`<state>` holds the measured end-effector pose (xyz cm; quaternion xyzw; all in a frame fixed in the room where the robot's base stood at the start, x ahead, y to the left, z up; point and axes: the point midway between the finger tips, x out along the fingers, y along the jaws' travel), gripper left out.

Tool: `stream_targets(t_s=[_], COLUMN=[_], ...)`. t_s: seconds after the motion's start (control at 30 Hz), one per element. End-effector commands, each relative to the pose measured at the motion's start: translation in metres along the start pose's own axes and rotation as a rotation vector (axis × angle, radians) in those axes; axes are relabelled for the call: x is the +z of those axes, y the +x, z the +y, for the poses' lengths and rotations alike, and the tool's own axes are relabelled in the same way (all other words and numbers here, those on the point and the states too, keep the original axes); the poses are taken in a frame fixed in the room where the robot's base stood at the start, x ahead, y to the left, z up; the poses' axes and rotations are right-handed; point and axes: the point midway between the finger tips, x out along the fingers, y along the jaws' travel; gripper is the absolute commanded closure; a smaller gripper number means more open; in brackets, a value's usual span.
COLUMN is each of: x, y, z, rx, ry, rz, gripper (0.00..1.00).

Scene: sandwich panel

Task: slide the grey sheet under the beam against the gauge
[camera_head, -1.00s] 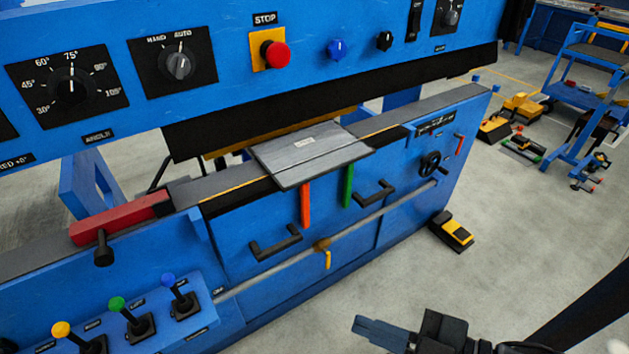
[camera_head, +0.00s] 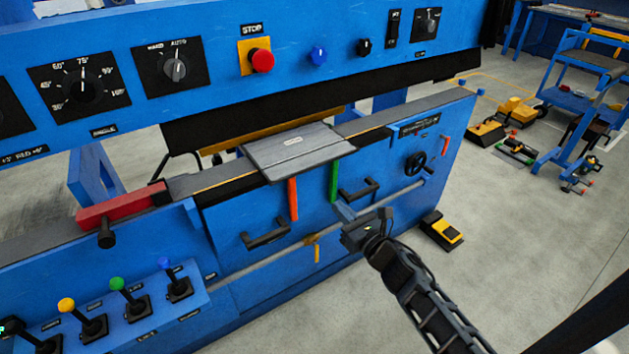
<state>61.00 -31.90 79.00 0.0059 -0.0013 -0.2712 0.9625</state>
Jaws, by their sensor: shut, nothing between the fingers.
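The grey sheet (camera_head: 297,151) lies flat on the machine's bed, its near edge overhanging the blue front. Its far edge is close to the black lower face of the beam (camera_head: 220,122); I cannot tell how far under it reaches. The gauge is not clear to make out; a red block (camera_head: 120,207) sits on the bed left of the sheet. My gripper (camera_head: 342,213) is shut and empty, in front of the machine, below and right of the sheet and apart from it.
An orange handle (camera_head: 293,199) and a green handle (camera_head: 334,181) hang below the sheet. Black pull handles (camera_head: 266,235) and a long rail (camera_head: 280,248) stick out from the front. Levers (camera_head: 123,291) stand at lower left. A yellow pedal (camera_head: 442,230) is on the floor.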

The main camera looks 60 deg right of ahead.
Motion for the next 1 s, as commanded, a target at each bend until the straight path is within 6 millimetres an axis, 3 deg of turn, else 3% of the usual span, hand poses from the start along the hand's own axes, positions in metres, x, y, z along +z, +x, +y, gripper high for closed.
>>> stream_targets(t_s=[0.23,0.8,1.0], x=[0.003,0.003,0.001], y=[0.024,0.117,0.135], z=[-0.001,-0.001,-0.001], rx=[-0.001,-0.003,-0.002], ry=[-0.015,-0.011,-0.011], rz=[-0.003,-0.002,-0.001], gripper=[1.0,1.0,1.0])
